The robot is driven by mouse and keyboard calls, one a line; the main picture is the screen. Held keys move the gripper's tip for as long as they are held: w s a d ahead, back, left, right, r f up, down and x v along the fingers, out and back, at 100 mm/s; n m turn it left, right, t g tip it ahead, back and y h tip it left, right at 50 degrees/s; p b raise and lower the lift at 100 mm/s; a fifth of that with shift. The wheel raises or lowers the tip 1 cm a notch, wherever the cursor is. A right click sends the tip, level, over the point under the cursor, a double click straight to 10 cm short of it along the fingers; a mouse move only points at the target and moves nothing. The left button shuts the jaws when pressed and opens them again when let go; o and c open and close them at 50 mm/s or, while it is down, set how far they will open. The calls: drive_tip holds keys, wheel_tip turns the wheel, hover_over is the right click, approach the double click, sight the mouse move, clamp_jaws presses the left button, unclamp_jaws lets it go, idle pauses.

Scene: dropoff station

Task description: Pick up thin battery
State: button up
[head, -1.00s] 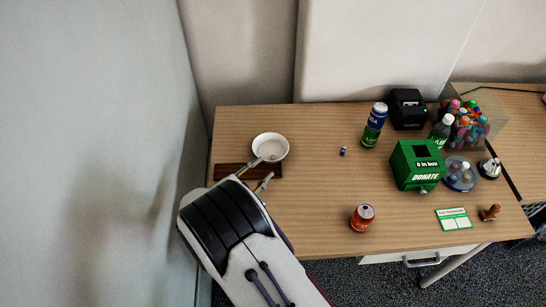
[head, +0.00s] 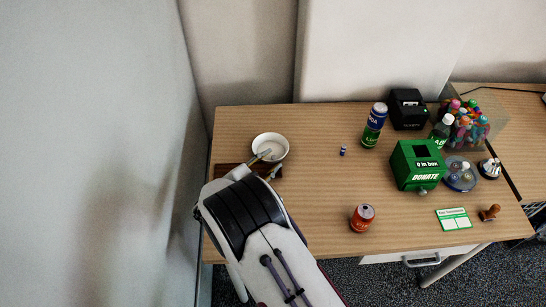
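A small dark blue cylinder with a pale end (head: 343,151), which looks like the thin battery, stands alone on the wooden table in the head view. It is too small to read any label. My gripper (head: 270,164) is over the left part of the table, well to the left of the cylinder and slightly lower in the picture. Its two fingers are spread apart with nothing seen between them. One fingertip overlaps the white bowl (head: 266,140) in the picture; I cannot tell whether they touch.
A dark brown board (head: 224,170) lies partly behind my arm. A tall blue-green can (head: 374,125) stands right of the cylinder, with a green donation box (head: 416,164) beyond. An orange-red can (head: 362,217) stands near the front edge. The table around the cylinder is clear.

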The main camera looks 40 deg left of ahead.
drive_tip(key=shift+w, duration=0.1)
idle(0.4)
clamp_jaws()
drive_tip(key=shift+r, duration=0.15)
wheel_tip(320, 180, up, 10)
idle(0.8)
idle(0.5)
